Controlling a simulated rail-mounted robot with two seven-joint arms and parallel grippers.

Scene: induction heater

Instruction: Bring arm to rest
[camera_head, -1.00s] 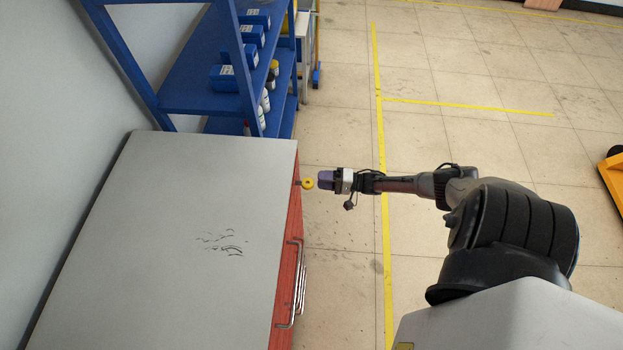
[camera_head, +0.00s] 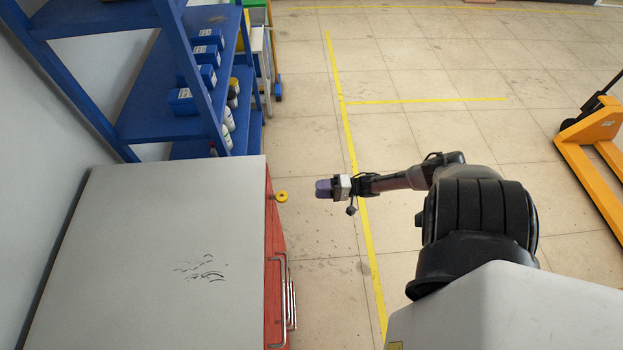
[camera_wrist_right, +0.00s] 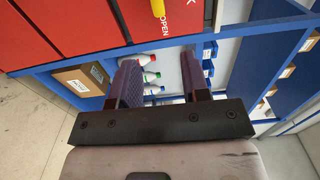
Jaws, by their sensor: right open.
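My right gripper (camera_head: 326,188) is stretched out over the floor, to the right of the grey-topped red cabinet (camera_head: 160,260). A clear gap of floor lies between its fingertips and the yellow ring-shaped knob (camera_head: 281,197) on the cabinet's side. In the right wrist view, the two dark purple fingers (camera_wrist_right: 157,85) stand apart with nothing between them. That view also shows the red cabinet front (camera_wrist_right: 70,30) with a yellow part and the word OPEN. My left gripper is in neither view.
A blue shelf (camera_head: 150,115) with blue boxes and bottles stands behind the cabinet. Metal handles (camera_head: 281,300) stick out from the cabinet's side. A yellow pallet truck (camera_head: 590,150) stands at the right. The floor (camera_head: 430,130) between is open, with yellow lines.

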